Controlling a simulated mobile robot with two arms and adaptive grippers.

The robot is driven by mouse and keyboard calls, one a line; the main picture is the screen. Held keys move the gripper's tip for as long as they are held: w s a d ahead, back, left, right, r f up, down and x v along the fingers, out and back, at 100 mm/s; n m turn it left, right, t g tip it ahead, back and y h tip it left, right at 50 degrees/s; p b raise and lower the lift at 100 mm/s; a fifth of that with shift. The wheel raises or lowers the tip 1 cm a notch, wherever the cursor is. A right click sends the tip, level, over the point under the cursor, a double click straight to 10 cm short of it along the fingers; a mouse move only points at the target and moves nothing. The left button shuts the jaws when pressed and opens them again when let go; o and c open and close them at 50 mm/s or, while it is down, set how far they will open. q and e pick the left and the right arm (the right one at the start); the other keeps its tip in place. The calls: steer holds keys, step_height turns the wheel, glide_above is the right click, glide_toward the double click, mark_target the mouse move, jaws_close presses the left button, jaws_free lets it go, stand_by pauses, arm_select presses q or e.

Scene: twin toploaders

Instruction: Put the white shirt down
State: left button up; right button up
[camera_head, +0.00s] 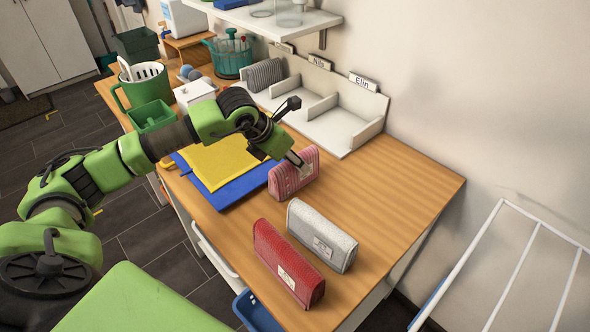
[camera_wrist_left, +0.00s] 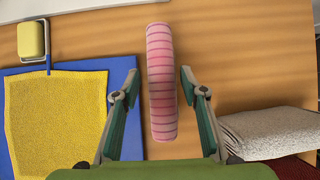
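No white shirt shows in either view. My left gripper (camera_head: 294,161) is over the table at a pink striped case (camera_head: 296,176). In the left wrist view the left gripper (camera_wrist_left: 160,74) is open, with one finger on each side of the pink striped case (camera_wrist_left: 162,100); gaps show between the fingers and the case. A light grey case (camera_head: 322,236) and a red case (camera_head: 286,264) stand nearer the front edge. The grey case also shows in the left wrist view (camera_wrist_left: 262,132). My right gripper is not in view.
A yellow cloth (camera_head: 222,160) lies on a blue mat (camera_head: 228,193) left of the pink case. A white divided organiser (camera_head: 345,123) with name labels stands along the wall. A white rack (camera_head: 522,262) is at the right. The right part of the wooden table (camera_head: 410,185) is clear.

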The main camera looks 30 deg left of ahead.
arm_select(q)
steer(key=shift+w+d+f+p, duration=0.2)
steer(key=shift+w+f+p, duration=0.1)
steer(key=shift+f+p, duration=0.1)
steer(key=p+x, duration=0.1)
steer(key=x, duration=0.3)
steer(key=shift+w+f+p, duration=0.15)
steer(key=shift+f+p, duration=0.15)
steer(key=shift+p, duration=0.05)
steer(key=c, duration=0.9)
steer(key=shift+c, duration=0.7)
steer(key=shift+r, duration=0.1)
